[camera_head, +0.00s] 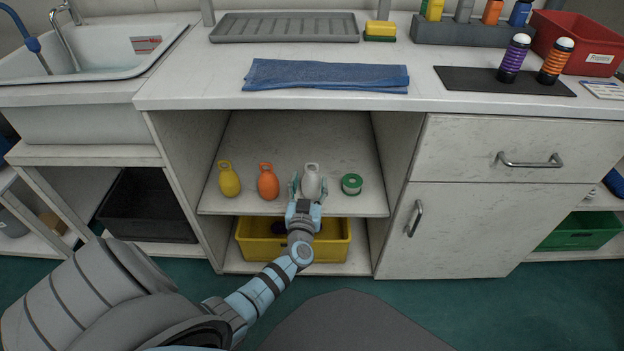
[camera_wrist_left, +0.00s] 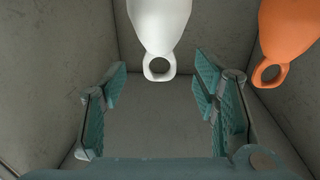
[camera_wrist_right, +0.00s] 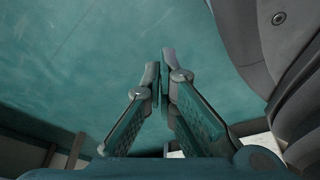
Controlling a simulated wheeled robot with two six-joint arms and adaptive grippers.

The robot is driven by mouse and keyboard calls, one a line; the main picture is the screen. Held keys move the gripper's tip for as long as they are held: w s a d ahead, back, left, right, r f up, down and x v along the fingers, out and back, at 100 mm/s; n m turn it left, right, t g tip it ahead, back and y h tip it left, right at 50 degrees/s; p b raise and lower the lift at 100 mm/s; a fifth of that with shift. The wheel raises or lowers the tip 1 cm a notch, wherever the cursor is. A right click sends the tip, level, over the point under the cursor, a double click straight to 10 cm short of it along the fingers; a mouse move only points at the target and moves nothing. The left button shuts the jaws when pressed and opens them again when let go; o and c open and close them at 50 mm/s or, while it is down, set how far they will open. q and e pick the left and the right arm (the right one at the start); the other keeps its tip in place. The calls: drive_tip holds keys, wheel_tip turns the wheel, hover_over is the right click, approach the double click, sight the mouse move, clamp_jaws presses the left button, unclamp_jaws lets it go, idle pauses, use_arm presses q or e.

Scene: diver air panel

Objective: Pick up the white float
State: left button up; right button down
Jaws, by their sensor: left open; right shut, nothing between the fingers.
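The white float (camera_head: 311,182) stands upright on the shelf in the open cabinet, its ring handle on top. My left gripper (camera_head: 308,190) is at the shelf in front of it, with the fingers spread to either side. In the left wrist view the white float (camera_wrist_left: 159,30) appears upside down, between the open fingers of the left gripper (camera_wrist_left: 158,85) and beyond them, with no visible contact. My right gripper (camera_wrist_right: 160,75) is shut and empty, with the teal floor behind it. It is not visible in the head view.
An orange float (camera_head: 268,182) and a yellow float (camera_head: 229,180) stand to the left of the white one. A yellow bin (camera_head: 342,240) is below the shelf. The cabinet's side walls and counter (camera_head: 200,92) enclose the space.

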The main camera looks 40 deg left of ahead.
sight(312, 172)
use_arm(q)
drive_tip(key=shift+w+a, duration=0.25)
drive_tip(key=shift+w, duration=0.2)
drive_tip(key=b+x, duration=0.3)
drive_tip(key=x, duration=0.1)
drive_tip(key=shift+f, duration=0.1)
drive_tip(key=shift+w+a, duration=0.15)
drive_tip(key=shift+w, duration=0.15)
clamp_jaws()
use_arm(e)
drive_tip(key=w+r, duration=0.2)
drive_tip(key=w+a+r, duration=0.1)
drive_tip(key=w, duration=0.1)
drive_tip(key=shift+w+a+r, duration=0.1)
drive_tip(key=shift+w+r, duration=0.05)
drive_tip(key=shift+r, duration=0.2)
